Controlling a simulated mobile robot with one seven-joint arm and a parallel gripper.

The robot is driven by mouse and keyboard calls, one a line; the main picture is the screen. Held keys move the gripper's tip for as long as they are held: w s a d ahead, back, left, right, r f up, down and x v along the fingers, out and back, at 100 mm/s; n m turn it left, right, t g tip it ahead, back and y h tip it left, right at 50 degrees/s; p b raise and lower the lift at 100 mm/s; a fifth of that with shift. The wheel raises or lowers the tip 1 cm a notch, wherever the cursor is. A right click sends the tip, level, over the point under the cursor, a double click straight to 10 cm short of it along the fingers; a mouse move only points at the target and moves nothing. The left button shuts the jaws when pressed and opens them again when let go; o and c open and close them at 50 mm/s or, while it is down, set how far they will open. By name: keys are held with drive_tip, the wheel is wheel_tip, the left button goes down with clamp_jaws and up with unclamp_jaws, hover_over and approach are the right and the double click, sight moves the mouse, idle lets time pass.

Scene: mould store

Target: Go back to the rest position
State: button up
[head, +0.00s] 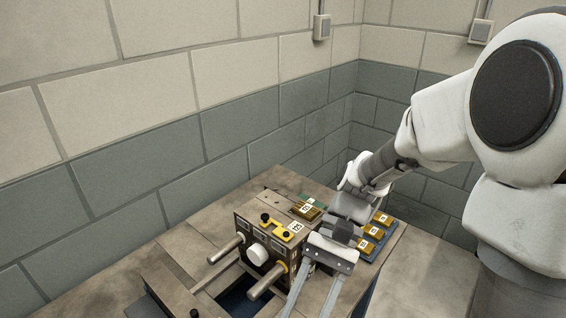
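My gripper (345,229) is over the right part of the wooden table, pointing down. It is left of a blue tray and above a grey bracket with two long bars. Its fingertips are small and partly hidden, so I cannot tell whether it is open or shut, or whether it touches anything. My white arm reaches in from the right.
A dark block with metal rods, a white knob (257,254) and a yellow labelled piece (284,229) stands left of my gripper. Behind it a brass labelled block (306,211) lies by a green patch. The blue tray (375,257) holds three brass labelled blocks. Block walls stand behind.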

drive_tip(key=d+r+n+t+h, duration=0.4)
drive_tip(key=d+r+t, duration=0.5)
drive_tip(key=t, duration=0.5)
drive_tip(key=shift+w+d+r+n+h, duration=0.3)
drive_tip(key=shift+d+n+h, duration=0.1)
drive_tip(key=shift+d+h, duration=0.4)
drive_tip(key=shift+a, duration=0.15)
